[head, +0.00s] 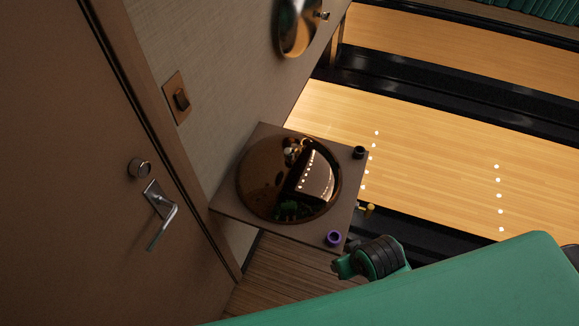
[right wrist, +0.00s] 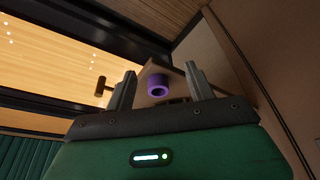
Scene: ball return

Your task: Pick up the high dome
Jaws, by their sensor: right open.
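A large, shiny copper-brown dome (head: 262,180) sits on a small square table (head: 232,205) in the head view, its surface mirroring the room. A second, similar shiny dome (head: 297,28) shows at the top against the wall, partly cut off by the frame; a small knob is beside it. I cannot tell from the picture which is the high dome. My right gripper (right wrist: 160,68) is open in the right wrist view, with nothing between its fingers. A purple ring-shaped piece (right wrist: 158,88) shows beyond the gap. No dome is clear in that view. My left gripper is not in view.
The purple piece (head: 334,238) and a black one (head: 359,152) stand at the table's right corners. A small yellow item (head: 367,209) is past the right edge. A door (head: 75,170) with a lever handle is left; bowling lanes (head: 440,150) are right.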

